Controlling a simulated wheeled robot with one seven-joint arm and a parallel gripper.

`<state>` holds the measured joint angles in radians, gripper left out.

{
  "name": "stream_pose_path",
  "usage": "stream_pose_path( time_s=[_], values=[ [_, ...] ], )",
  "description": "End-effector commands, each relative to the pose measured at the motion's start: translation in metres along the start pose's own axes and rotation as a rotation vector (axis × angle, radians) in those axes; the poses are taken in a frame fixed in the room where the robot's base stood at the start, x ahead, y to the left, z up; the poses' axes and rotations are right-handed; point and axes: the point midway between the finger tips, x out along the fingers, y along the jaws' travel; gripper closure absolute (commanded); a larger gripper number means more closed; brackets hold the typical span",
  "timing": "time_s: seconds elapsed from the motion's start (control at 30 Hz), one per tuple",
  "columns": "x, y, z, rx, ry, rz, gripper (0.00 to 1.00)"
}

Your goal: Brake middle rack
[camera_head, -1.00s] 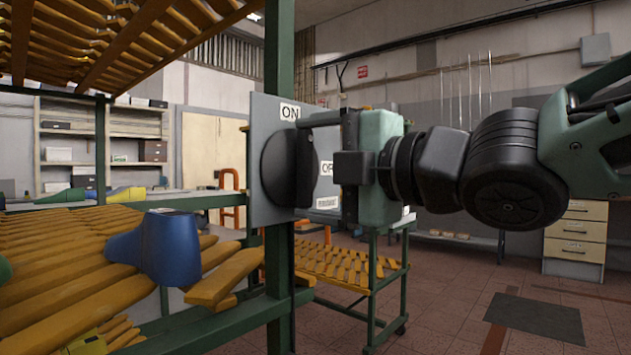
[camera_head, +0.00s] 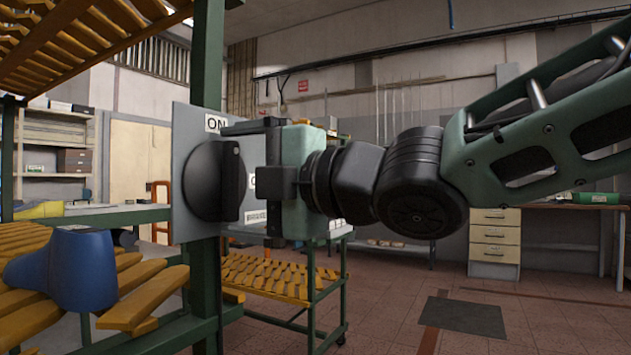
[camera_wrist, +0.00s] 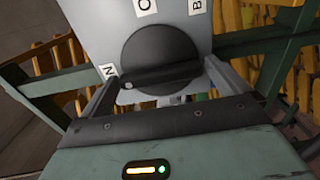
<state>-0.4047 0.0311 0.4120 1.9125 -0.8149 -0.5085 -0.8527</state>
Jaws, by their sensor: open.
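A grey panel (camera_head: 185,140) is fixed to the green rack post and carries a round black rotary knob (camera_head: 205,182) with a raised grip bar. Contact cannot be told.
The rack (camera_head: 205,270) has yellow slatted shelves with a blue shoe last (camera_head: 85,270) at left. A lower slatted rack (camera_head: 275,280) stands behind the panel. Drawers (camera_head: 494,243) stand at the back right. Red floor at right is open, with a dark mat (camera_head: 465,317).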

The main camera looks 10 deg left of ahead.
Motion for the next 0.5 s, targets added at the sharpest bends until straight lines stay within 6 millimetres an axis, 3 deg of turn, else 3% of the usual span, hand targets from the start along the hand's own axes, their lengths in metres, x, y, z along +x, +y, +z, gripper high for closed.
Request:
stream_pose_path(
  time_s=[0.17,0.5],
  values=[
    [-0.015,0.002,0.000,-0.002,-0.002,0.001,0.00],
    [-0.092,0.003,0.000,-0.003,-0.005,0.000,0.00]
  ],
)
